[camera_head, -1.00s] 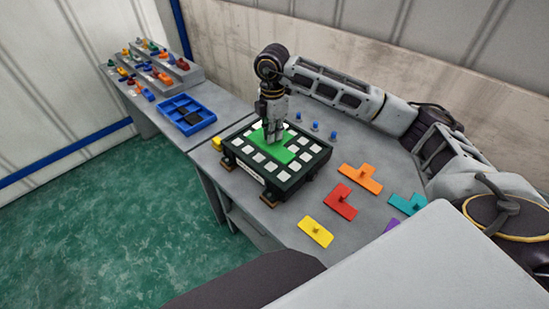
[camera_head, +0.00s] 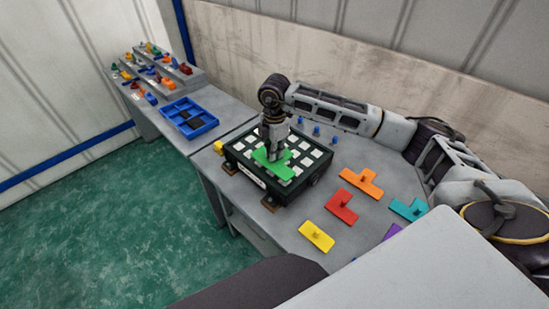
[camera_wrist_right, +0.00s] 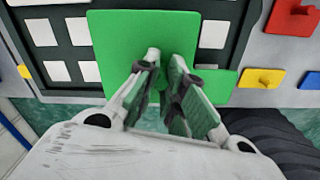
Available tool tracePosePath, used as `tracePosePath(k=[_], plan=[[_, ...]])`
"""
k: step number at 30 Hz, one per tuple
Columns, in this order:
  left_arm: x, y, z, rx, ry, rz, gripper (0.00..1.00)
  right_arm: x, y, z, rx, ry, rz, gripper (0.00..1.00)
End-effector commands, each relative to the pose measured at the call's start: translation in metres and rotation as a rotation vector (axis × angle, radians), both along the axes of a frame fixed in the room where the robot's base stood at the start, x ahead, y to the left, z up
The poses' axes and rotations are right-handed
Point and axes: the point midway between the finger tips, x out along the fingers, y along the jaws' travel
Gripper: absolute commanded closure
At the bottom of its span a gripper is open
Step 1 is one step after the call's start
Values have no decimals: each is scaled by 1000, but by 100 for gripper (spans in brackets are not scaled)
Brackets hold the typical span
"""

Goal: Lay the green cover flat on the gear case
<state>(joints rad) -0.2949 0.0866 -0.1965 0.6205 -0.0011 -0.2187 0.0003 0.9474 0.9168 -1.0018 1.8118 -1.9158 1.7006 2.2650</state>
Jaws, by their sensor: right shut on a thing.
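The green cover (camera_head: 283,170) is a flat plate with a step in its outline. It is over the gear case (camera_head: 294,190), a dark box with white squares on top. My right gripper (camera_head: 272,154) points down and is shut on the cover, at its middle. In the right wrist view the cover (camera_wrist_right: 115,40) looks roughly level and hides several white squares. The gripper's fingers (camera_wrist_right: 168,62) close together over it there. I cannot tell whether the cover touches the case. My left gripper is not in view.
Yellow (camera_head: 317,236), red (camera_head: 342,206), orange (camera_head: 362,181) and teal (camera_head: 408,208) plates lie on the table right of the case, with a purple one partly hidden. Blue pegs (camera_head: 317,130) stand behind. A blue tray (camera_head: 205,127) and a stepped rack (camera_head: 165,72) are at left.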

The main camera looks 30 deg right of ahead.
Motion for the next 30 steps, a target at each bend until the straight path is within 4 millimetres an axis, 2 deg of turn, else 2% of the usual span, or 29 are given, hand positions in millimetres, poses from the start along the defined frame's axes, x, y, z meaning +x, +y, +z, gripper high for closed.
tracePosePath(k=[4, 9, 23, 24, 29, 30], plan=[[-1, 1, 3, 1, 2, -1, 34, 0, 0, -19, 1, 3, 0, 100], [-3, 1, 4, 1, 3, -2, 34, 0, 0, -32, 1, 0, 0, 100], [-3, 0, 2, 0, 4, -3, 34, 0, 0, -37, 1, 0, 0, 100], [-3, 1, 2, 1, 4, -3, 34, 0, 0, -37, 1, 0, 0, 88], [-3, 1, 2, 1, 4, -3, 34, 0, 0, -37, 1, 0, 0, 68], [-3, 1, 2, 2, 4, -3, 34, 0, 0, -36, 1, 0, 0, 68]])
